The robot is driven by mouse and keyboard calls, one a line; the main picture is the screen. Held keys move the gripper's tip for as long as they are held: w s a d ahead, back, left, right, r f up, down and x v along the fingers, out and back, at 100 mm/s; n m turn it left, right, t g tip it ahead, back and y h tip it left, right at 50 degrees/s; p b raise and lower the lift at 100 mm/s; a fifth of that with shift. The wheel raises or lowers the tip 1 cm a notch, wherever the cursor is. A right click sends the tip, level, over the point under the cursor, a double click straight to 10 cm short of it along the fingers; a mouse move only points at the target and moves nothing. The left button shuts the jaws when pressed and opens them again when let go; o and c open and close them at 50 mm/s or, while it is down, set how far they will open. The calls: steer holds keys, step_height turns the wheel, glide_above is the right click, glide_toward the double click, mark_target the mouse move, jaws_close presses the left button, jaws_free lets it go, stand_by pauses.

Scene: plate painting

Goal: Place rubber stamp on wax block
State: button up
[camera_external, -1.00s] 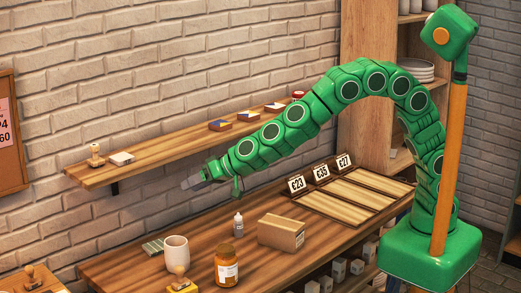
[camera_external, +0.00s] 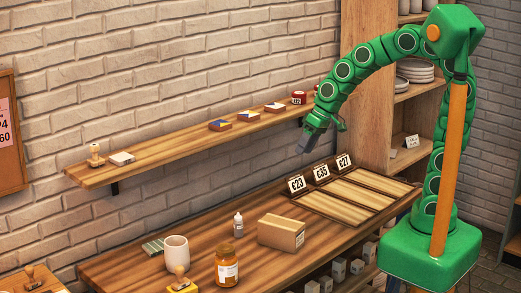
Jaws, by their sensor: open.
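A wooden-handled rubber stamp (camera_external: 95,155) stands at the left end of the wall shelf. A pale, flat block (camera_external: 122,158) lies just right of it, apart from it; I cannot tell whether it is wax. Another stamp (camera_external: 180,276) is at the workbench's front edge, on or against a yellow block (camera_external: 184,288), partly cut off by the frame. A third stamp (camera_external: 30,275) is at the lower left on a wooden surface. My gripper (camera_external: 303,146) is open and empty, pointing down above the price cards, far right of all the stamps.
The shelf (camera_external: 160,152) also carries several small coloured blocks and red jars (camera_external: 298,97). On the workbench stand a cream cup (camera_external: 176,254), an amber jar (camera_external: 227,267), a small white bottle (camera_external: 238,225), a cardboard box (camera_external: 281,233) and price cards (camera_external: 321,173).

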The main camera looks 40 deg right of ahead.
steer(key=s+d+f+m+g+h, duration=0.2)
steer(key=s+d+g+h, duration=0.2)
steer(key=s+d, duration=1.8)
steer(key=shift+d+m+g, duration=0.3)
steer(key=shift+d+g, duration=0.1)
steer(key=shift+d, duration=0.4)
